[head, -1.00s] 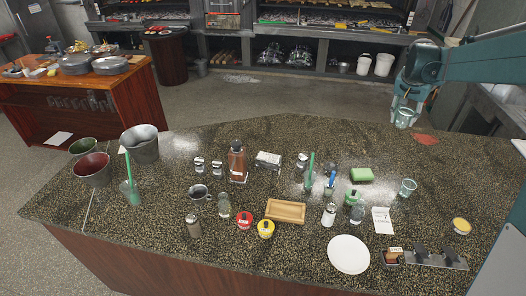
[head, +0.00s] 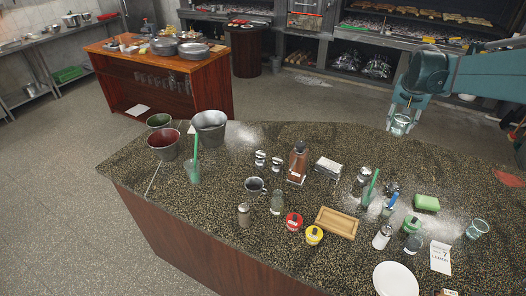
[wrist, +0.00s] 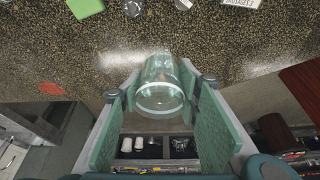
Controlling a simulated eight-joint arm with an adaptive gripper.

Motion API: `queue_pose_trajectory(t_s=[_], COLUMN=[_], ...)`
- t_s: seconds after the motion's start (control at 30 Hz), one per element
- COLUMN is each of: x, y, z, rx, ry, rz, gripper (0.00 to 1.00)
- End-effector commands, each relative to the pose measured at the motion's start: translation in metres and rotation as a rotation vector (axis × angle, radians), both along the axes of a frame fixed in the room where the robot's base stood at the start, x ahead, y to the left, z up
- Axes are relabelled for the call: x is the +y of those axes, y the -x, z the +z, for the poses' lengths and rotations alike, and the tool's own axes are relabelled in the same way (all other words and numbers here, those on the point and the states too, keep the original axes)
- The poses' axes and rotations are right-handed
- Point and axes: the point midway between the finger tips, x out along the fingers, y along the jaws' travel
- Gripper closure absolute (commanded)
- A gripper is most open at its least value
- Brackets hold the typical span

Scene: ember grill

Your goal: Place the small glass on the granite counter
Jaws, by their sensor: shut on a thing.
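My gripper (head: 402,110) is shut on a small clear glass (head: 400,124) at the far side of the granite counter (head: 240,150). In the wrist view the glass (wrist: 160,84) sits between the two green finger pads, and the counter (wrist: 215,40) lies beyond it. The glass is in the air and overlaps the counter's far edge in both views. I cannot tell how high it is, or whether it is over the stone. A second, similar clear glass (head: 477,228) stands on the counter at the right.
The counter holds a green sponge (head: 426,203), a wooden board (head: 337,222), a white plate (head: 396,279), a sauce bottle (head: 298,162), several shakers and jars, and metal buckets (head: 209,128) at the left. Bare granite shows along the far edge near my gripper. A wooden side table (head: 150,85) stands behind.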

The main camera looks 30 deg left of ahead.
Motion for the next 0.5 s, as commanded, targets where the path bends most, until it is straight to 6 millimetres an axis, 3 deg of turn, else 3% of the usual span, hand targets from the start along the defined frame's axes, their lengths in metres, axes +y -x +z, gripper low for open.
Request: queue_pose_trajectory(t_s=[0.1, 0.5], x=[0.039, 0.161], y=[0.007, 0.039], z=[0.0, 0.0], rx=[0.0, 0.002], ry=[-0.001, -0.001], rz=[0.059, 0.25], gripper=[0.82, 0.82])
